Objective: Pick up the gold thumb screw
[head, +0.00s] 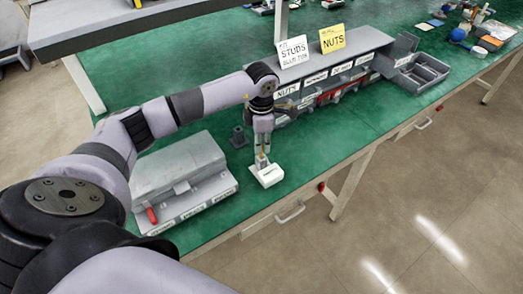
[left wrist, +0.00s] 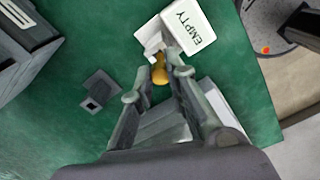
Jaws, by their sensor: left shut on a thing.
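The gold thumb screw (left wrist: 160,74) shows in the left wrist view between the fingertips of my left gripper (left wrist: 161,66). The fingers are shut on it. In the head view my left gripper (head: 262,152) points down over the green table, and only a small yellowish spot of the screw shows there. Just below the fingertips is a small white box marked EMPTY (head: 268,175), also in the left wrist view (left wrist: 188,27). I cannot tell whether the screw touches the box. My right gripper is not in view.
A grey case (head: 180,165) with a red-handled item stands left of the gripper. A small dark block (head: 238,137) sits behind it. A grey bin rack (head: 335,62) with STUDS and NUTS signs stands behind right. The table's front edge is close to the white box.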

